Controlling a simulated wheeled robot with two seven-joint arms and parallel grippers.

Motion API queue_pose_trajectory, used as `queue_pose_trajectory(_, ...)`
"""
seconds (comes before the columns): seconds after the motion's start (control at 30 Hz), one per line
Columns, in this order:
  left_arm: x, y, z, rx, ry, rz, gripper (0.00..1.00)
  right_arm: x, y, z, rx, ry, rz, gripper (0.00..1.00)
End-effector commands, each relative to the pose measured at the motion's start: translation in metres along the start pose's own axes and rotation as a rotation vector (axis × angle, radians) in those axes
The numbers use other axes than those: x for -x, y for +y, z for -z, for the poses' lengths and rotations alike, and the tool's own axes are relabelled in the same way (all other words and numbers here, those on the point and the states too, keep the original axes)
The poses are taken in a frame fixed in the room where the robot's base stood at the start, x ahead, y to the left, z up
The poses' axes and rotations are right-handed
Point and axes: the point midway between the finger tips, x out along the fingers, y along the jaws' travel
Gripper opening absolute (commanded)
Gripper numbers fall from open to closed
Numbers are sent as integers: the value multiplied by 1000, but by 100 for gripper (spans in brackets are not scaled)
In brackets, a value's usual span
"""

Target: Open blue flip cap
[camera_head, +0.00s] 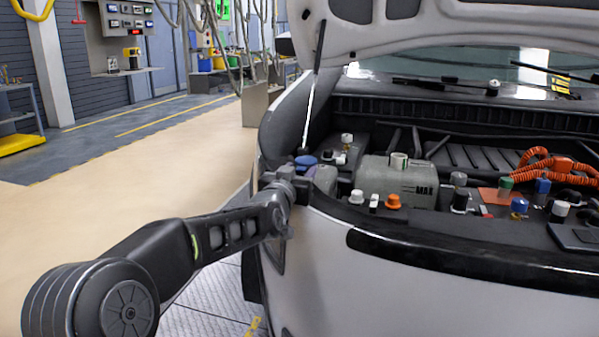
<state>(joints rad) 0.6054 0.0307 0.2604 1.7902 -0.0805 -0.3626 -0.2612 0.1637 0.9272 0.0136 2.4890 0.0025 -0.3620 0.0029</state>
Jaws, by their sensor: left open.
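The blue flip cap (306,161) shows at the left front corner of the open engine bay. It looks like a low, flat blue disc, and its hinge is too small to make out. My left gripper (297,181) is open, just below and in front of the cap in the picture. Its fingers are small and dark against the bay, and I cannot tell whether they touch the cap. The gripper and wrist hide what lies under the cap on the near side. My right gripper is not in view.
The raised hood (450,22) hangs above the bay, held by a thin prop rod (312,95). A grey-green tank (398,180) and an orange cap (393,201) sit to the right of the gripper. The white front bumper (400,285) lies below. Open floor (150,160) is at left.

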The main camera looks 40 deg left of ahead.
Motion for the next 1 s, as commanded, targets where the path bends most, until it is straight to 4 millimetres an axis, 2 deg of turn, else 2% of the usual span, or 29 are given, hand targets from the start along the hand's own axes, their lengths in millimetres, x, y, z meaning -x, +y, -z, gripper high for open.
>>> queue_pose_trajectory(0.17, 0, 0, 0, 0, 0, 0, 45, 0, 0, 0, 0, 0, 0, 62)
queue_pose_trajectory(0.7, 0, 0, 0, 0, 1, 0, 0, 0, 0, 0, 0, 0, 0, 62)
queue_pose_trajectory(1.0, 0, 0, 0, 0, 1, 0, 0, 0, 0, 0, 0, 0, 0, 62)
